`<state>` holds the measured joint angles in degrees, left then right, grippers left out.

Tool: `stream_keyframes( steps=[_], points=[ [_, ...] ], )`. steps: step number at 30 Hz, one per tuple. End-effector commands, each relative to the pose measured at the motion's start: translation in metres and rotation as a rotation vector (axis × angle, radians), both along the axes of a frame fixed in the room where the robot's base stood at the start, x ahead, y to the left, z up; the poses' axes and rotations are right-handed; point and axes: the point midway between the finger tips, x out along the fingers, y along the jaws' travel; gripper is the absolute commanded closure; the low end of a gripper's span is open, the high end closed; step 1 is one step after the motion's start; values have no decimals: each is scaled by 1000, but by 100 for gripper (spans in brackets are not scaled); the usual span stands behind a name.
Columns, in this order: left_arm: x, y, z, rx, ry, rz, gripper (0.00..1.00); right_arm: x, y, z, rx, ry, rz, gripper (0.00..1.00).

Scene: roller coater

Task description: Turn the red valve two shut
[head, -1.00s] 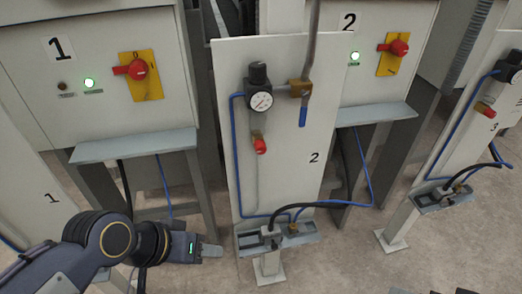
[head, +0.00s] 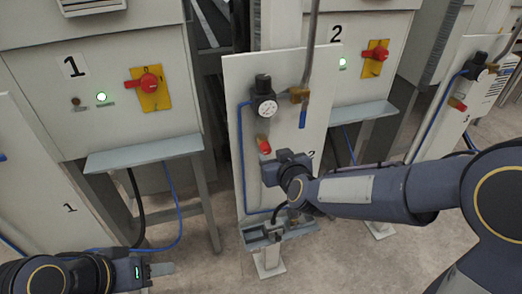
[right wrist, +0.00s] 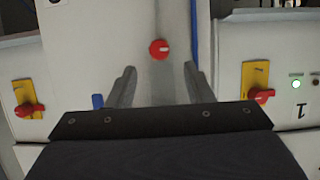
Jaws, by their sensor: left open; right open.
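The red valve (head: 264,146) of panel two (head: 236,75) is a small red knob below the round gauge (head: 267,107). It also shows in the right wrist view (right wrist: 159,49), between and beyond the fingertips. My right gripper (head: 280,168) is in front of panel two, just below the knob in the picture. Its two fingers (right wrist: 159,80) are spread and empty, apart from the knob. In the head view its fingers are mostly hidden by the wrist. My left gripper (head: 160,268) is low at the left, away from the panel, with nothing seen in it.
A lever with a blue end (head: 302,118) hangs right of the gauge. Red switches on yellow plates sit on cabinet one (head: 150,84) and cabinet two (head: 375,54). A blue hose (head: 241,160) runs down the panel's left edge. A grey tray (head: 252,240) juts out below.

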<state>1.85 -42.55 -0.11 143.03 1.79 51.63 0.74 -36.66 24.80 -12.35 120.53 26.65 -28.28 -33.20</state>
Motion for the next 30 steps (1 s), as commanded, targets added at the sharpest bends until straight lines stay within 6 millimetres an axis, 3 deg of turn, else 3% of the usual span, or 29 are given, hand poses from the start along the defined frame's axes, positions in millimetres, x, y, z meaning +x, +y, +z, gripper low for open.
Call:
stream_keyframes(
  steps=[10, 22, 30],
  points=[
    [0, 0, 2, 0, 0, 0, 53, 46, 14, -21, 2, 4, -1, 53],
    [0, 0, 2, 0, 0, 0, 53, 54, 17, -24, 3, 3, 1, 53],
    [0, 0, 3, 0, 0, 0, 53, 54, 17, -24, 3, 3, 1, 89]
  ],
)
